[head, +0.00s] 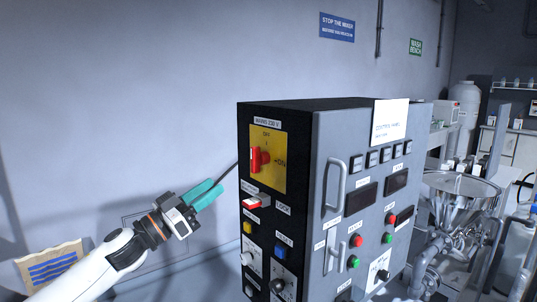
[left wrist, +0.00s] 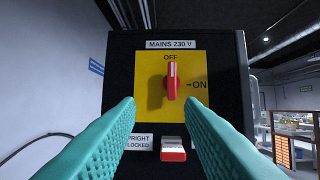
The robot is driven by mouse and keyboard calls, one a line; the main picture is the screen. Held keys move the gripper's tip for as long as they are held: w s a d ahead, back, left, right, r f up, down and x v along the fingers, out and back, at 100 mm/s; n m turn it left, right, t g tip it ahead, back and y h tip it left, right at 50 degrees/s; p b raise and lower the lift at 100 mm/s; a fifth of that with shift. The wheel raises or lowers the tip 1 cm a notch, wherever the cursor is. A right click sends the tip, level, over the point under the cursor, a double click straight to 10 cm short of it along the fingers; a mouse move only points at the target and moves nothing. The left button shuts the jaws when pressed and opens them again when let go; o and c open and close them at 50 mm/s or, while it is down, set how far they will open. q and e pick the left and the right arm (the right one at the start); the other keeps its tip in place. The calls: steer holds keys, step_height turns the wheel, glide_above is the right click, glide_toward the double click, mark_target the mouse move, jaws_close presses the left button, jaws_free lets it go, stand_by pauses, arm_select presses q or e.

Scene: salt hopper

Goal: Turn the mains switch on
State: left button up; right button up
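The mains switch is a red rotary handle (head: 260,159) on a yellow plate (head: 267,183), on the black side of the control cabinet (head: 362,180). In the left wrist view the red handle (left wrist: 172,82) stands upright, its white mark pointing at OFF; ON is to its right. My left gripper (head: 207,192) is to the left of the switch in the head view, pointing at the panel. Its teal fingers are apart with nothing between them, and in the left wrist view (left wrist: 162,110) they frame the switch from below. My right gripper is not in view.
Below the switch is a red and white rocker (left wrist: 172,149) with labels beside it. Yellow and blue buttons and dark knobs sit lower on the black panel. A grey door handle (head: 334,185) sticks out on the cabinet front. A steel hopper (head: 460,190) stands at right.

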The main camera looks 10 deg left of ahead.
mark_target(251, 159)
arm_select(q)
steer(key=shift+m+g+h, duration=0.3)
steer(key=shift+m+h, duration=0.1)
steer(key=shift+h, duration=0.1)
steer(key=w+d+r+p, duration=0.1)
steer(key=d+r, duration=0.1)
steer(key=w+d+r+p, duration=0.2)
steer(key=d, duration=0.1)
steer(key=shift+w, duration=0.2)
steer(key=p+x, duration=0.1)
steer(key=x, duration=0.4)
steer(key=shift+w+a+f+p, duration=0.1)
steer(key=shift+w+a+p, duration=0.1)
steer(key=shift+p, duration=0.2)
steer(key=shift+w+d, duration=0.4)
steer(key=shift+d, duration=0.05)
steer(key=shift+a, duration=0.1)
steer(key=c, duration=0.6)
steer(key=shift+c, duration=0.2)
